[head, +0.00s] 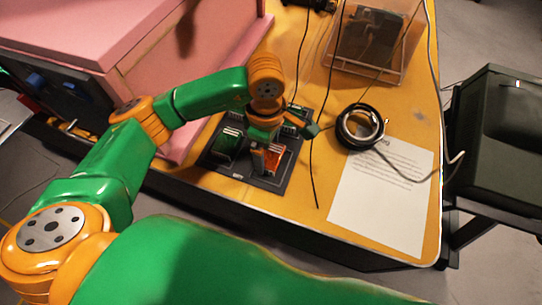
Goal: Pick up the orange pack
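The orange pack (274,161) stands in a black tray (233,172) on the table, at the tray's front right. My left arm reaches in from the left, and my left gripper (262,148) points down over the tray, right at the orange pack. The gripper covers part of the pack. Its fingertips are too small and hidden to tell whether they are open, or whether they touch the pack. My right gripper is out of view.
A pink foam enclosure (190,60) stands close on the left. To the right are a black coiled ring (347,125), a printed sheet (380,200) and a clear box (372,45). Dark cables cross the orange table. A dark case (500,140) stands beyond its right edge.

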